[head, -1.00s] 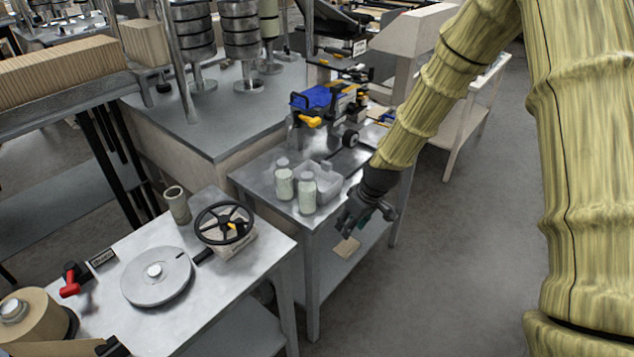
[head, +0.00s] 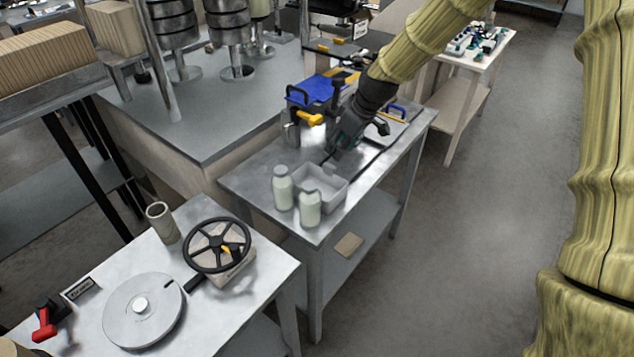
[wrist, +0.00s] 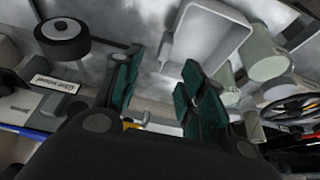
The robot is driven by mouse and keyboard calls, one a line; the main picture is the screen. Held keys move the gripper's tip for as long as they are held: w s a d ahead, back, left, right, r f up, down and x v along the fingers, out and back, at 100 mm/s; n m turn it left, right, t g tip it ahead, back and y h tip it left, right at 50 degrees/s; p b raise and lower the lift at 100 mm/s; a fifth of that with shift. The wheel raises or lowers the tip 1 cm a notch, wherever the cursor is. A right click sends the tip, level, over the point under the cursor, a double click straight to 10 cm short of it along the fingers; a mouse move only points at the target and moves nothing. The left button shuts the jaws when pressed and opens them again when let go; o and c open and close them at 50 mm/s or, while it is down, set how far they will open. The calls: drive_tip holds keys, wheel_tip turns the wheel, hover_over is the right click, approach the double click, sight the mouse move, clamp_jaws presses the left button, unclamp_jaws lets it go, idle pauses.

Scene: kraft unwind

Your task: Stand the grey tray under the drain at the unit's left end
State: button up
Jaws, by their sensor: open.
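The grey tray (head: 336,194) is an open box on the metal table, behind two bottles. It also shows in the wrist view (wrist: 205,38), beyond my fingertips. My gripper (head: 331,156) is open and empty above the table, just behind the tray and apart from it. Its dark green finger pads show in the wrist view (wrist: 158,80), with nothing between them. The blue unit (head: 318,90) stands behind and left of my gripper. A yellow handle (head: 309,118) is at its left end, above a grey fitting (head: 291,133). I cannot make out the drain opening; my arm hides the unit's right part.
Two capped bottles (head: 283,188) (head: 309,209) stand close against the tray's near side. A handwheel (head: 217,245) and a round disc (head: 142,311) are on the nearer table. Table top is clear between the tray and unit. Open floor lies to the right.

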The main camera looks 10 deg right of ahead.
sight(330, 165)
drive_tip(key=p+x, duration=0.1)
drive_tip(key=x, duration=0.3)
drive_tip(key=shift+s+f, duration=0.1)
drive_tip(key=shift+a+f, duration=0.1)
drive_tip(key=shift+f, duration=0.15)
drive_tip(key=p+x, duration=0.2)
drive_tip(key=shift+a+f, duration=0.2)
drive_tip(key=shift+f, duration=0.1)
drive_tip(key=shift+x, duration=1.1)
drive_tip(key=shift+s+d, duration=0.1)
drive_tip(key=shift+c, duration=0.2)
clamp_jaws()
